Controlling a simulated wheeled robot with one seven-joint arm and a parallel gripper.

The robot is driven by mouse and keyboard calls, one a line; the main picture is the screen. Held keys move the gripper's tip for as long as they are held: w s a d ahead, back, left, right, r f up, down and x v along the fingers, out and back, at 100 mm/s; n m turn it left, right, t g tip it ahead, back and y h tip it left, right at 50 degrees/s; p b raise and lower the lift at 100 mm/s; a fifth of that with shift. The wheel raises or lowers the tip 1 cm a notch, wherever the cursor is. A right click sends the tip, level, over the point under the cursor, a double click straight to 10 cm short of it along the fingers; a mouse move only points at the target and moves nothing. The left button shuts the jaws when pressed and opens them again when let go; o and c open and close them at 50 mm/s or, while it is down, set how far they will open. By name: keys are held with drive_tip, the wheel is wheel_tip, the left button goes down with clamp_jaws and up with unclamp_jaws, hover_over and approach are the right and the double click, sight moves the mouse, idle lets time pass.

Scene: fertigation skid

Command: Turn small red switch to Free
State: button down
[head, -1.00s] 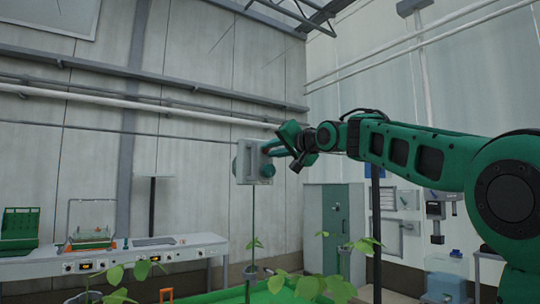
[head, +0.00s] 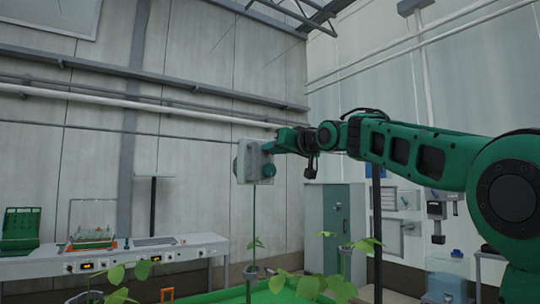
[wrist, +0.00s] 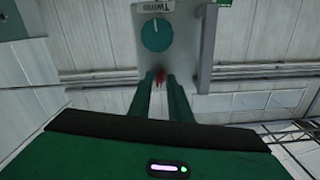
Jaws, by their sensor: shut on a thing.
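The small red switch (wrist: 159,76) shows in the wrist view as a bit of red between my fingertips. My gripper (wrist: 160,84) is shut on it, and the two green fingers hide much of it. Which way the switch points cannot be read. It sits on a pale grey control box (wrist: 187,73), which in the head view (head: 249,160) stands on a thin green post. In the head view my gripper (head: 269,147) reaches the front of the box from the right. The switch is hidden there. I cannot make out a "Free" mark.
A larger teal dial (wrist: 157,35) with a white pointer line sits close to the switch, beside a label. Leafy plants (head: 305,285) stand below the arm. A workbench (head: 150,255) is at the left.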

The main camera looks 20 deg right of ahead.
drive_tip(key=n, duration=1.1)
drive_tip(key=shift+f, duration=0.2)
drive_tip(key=shift+n, duration=0.3)
drive_tip(key=c, duration=1.9)
unclamp_jaws()
drive_tip(key=shift+r, duration=0.1)
drive_tip(key=shift+s, duration=0.1)
drive_tip(key=v, duration=1)
drive_tip(key=shift+s+d, duration=0.1)
drive_tip(key=shift+s, duration=0.15)
